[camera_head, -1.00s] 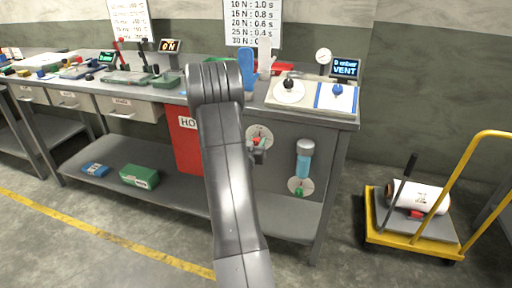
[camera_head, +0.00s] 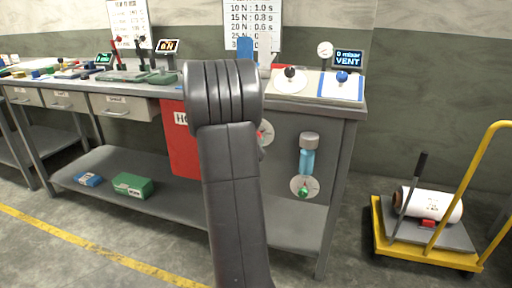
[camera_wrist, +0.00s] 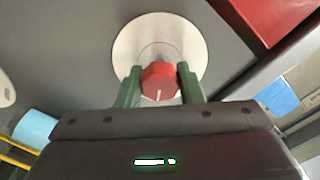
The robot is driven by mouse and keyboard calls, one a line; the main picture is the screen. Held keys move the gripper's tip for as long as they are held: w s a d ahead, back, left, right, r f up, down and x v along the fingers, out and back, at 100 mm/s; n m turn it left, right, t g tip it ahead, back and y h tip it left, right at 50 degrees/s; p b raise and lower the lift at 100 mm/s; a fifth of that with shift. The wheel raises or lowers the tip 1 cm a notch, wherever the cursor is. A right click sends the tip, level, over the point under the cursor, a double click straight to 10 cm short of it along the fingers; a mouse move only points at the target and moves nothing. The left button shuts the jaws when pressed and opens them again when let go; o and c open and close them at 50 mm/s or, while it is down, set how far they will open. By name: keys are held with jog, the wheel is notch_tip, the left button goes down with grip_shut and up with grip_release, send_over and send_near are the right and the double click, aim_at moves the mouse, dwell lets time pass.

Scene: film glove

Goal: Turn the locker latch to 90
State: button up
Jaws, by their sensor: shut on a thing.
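The latch knob (camera_wrist: 160,82) is red with a white mark and sits on a round white dial plate (camera_wrist: 128,45) in the wrist view. The mark points toward the bottom of that picture. My gripper (camera_wrist: 160,85) has its two green fingers on either side of the knob, shut on it. In the head view my arm hides the gripper and most of the dial plate (camera_head: 267,131). The dial is on the grey panel under the bench, beside the red locker (camera_head: 180,140).
A blue cylinder (camera_head: 307,160) and a lower dial with a green knob (camera_head: 304,192) are right of the latch. A yellow cart (camera_head: 420,255) with a white cylinder stands at the right. A green box (camera_head: 132,186) lies on the lower shelf.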

jog(key=m+b, duration=0.3)
jog(key=shift+f, duration=0.25)
jog(key=shift+r+m+b, duration=0.1)
jog(key=shift+m+b, duration=0.9)
jog(key=shift+m, duration=0.4)
jog(key=o, duration=1)
jog(key=shift+r, duration=0.1)
jog(key=shift+c, duration=0.2)
jog(key=p+v, duration=0.2)
jog(key=v, duration=1.2)
jog(key=shift+w, duration=0.1)
